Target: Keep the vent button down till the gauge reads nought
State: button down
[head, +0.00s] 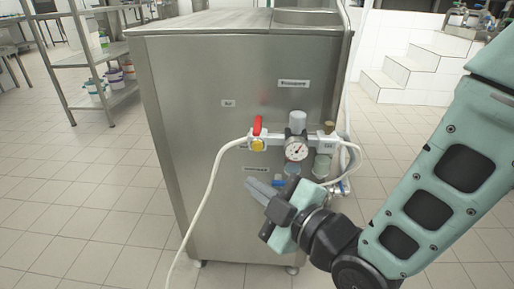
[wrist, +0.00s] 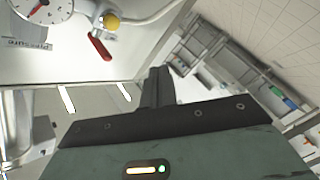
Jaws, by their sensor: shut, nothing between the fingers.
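A round yellow button (head: 258,144) sits at the left end of the pipe fittings on the front of the steel cabinet; it also shows in the wrist view (wrist: 112,20). A round white-faced gauge (head: 297,149) is to its right. In the wrist view the gauge (wrist: 38,12) is cut off at the top and turned over; I cannot tell its reading. My gripper (head: 252,186) is below the button, in front of the cabinet, its fingers pointing up and left. It is shut and empty, and apart from the button. Its fingers show in the wrist view (wrist: 158,85).
A red lever (head: 257,125) stands at the button. A white hose (head: 205,198) hangs from the left of the fittings. A metal shelf (head: 95,50) stands far left. Floor left of the cabinet is clear.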

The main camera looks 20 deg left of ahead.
aim_at(252, 148)
jog(key=w+a+p, duration=0.1)
jog(key=w+a, duration=0.1)
jog(key=w, duration=0.6)
jog(key=shift+w, duration=0.15)
jog(key=shift+w, duration=0.1)
dwell(1.9)
jog(key=shift+w+a, duration=0.1)
jog(key=shift+w, duration=0.2)
jog(key=shift+w, duration=0.5)
dwell(2.6)
